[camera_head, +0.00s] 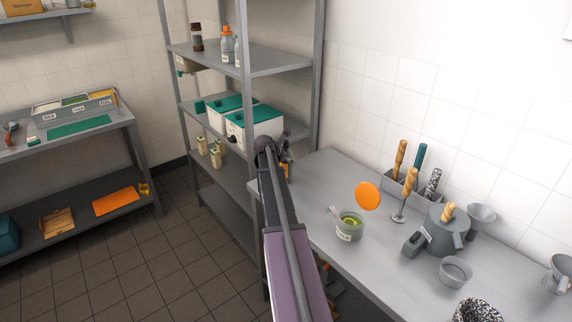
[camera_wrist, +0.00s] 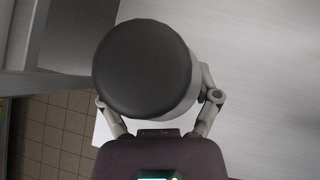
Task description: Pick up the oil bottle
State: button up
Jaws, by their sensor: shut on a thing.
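In the wrist view a large round thing with a flat dark top and a pale grey side, which I take to be the oil bottle (camera_wrist: 145,68), sits between the two fingers of my gripper (camera_wrist: 157,102). The fingers are shut on it, one on each side. Its label and lower part are hidden. In the head view my gripper (camera_head: 284,158) is at the back left end of the steel counter, mostly hidden behind my own arm. A small orange-brown patch shows beside it; I cannot tell what it belongs to.
The steel counter (camera_head: 318,208) holds a green-filled jar (camera_head: 349,227), a utensil holder (camera_head: 397,176), a grey pot (camera_head: 447,235) and bowls. A metal shelf rack (camera_head: 278,62) with bottles and teal-lidded boxes (camera_head: 262,122) stands close behind my gripper. The counter's far left end looks clear.

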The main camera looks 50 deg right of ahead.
jog(key=shift+r, duration=0.2)
jog(key=s+a+r+p, duration=0.2)
jog(key=s+a, duration=0.2)
jog(key=a, duration=0.3)
jog(key=s+a+r+p, duration=0.2)
jog(key=s+a+p, duration=0.1)
jog(key=a, duration=0.4)
jog(key=shift+s+r, duration=0.3)
jog(key=shift+s, duration=0.05)
jog(key=shift+r, duration=0.2)
dwell(0.4)
jog(key=shift+r+p, duration=1.85)
jog(key=shift+p, duration=0.15)
jog(key=shift+a, duration=0.1)
jog(key=a+f+n+t+y+b, duration=0.1)
jog(key=a+n+t, duration=0.3)
jog(key=a, duration=4)
jog(key=shift+w+n+y, duration=0.25)
jog(key=shift+n+y, duration=0.15)
jog(key=shift+n, duration=0.5)
